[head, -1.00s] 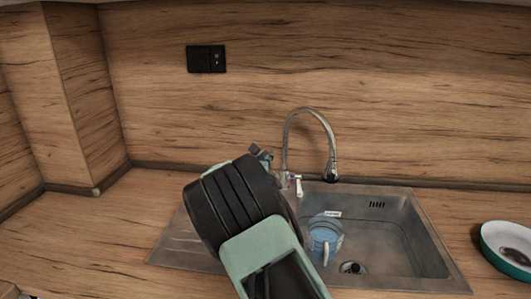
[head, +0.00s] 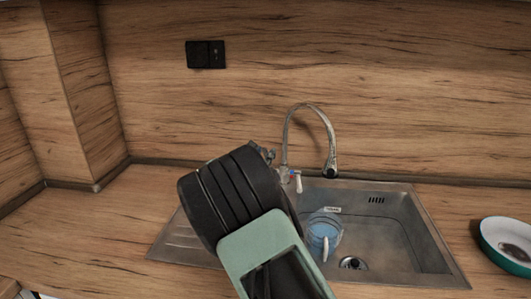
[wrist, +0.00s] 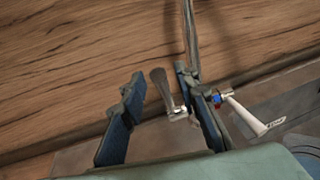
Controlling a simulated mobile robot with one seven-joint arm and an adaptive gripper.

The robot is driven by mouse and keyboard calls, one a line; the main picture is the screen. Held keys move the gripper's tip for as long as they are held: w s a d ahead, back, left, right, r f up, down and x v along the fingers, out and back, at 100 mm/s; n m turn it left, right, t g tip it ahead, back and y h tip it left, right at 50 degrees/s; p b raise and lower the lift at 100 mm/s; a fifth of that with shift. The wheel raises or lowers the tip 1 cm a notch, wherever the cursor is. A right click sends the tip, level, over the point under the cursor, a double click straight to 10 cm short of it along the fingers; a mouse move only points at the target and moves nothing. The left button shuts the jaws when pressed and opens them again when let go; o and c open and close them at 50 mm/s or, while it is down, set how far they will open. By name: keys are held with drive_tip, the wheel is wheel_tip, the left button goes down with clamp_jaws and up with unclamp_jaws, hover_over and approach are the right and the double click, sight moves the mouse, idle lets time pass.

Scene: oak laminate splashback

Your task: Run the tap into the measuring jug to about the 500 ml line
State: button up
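The chrome gooseneck tap (head: 287,135) stands behind the sink, its spout over the basin. I see no water stream below the spout. The clear measuring jug (head: 326,226) stands in the basin under the spout, with a bluish tint inside; its marks and any fill level are too small to read. A white lever with red and blue marks (wrist: 245,115) juts from the right side of the tap base. My gripper (wrist: 163,100) is open, its two dark fingers apart with a grey metal handle (wrist: 162,90) between them. In the head view my wrist mostly hides the fingers.
The steel sink (head: 425,245) has a drain (head: 352,263) right of the jug and a ribbed drainboard at left. A green-rimmed white dish (head: 490,243) sits on the counter at right. A black socket (head: 206,54) is on the wood splashback. The left counter is clear.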

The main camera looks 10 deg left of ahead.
drive_tip(key=v, duration=1)
drive_tip(key=shift+a+p, duration=0.1)
drive_tip(key=shift+p, duration=0.85)
drive_tip(key=shift+t, duration=0.7)
drive_tip(key=w+p, duration=0.3)
drive_tip(key=p, duration=0.1)
drive_tip(key=w+d+f+p, duration=0.1)
drive_tip(key=w+p, duration=0.3)
drive_tip(key=w+d+p, duration=0.1)
drive_tip(key=w+p, duration=0.3)
drive_tip(key=shift+w+d+f, duration=0.1)
drive_tip(key=shift+d+f, duration=0.15)
drive_tip(key=shift+f, duration=0.05)
clamp_jaws()
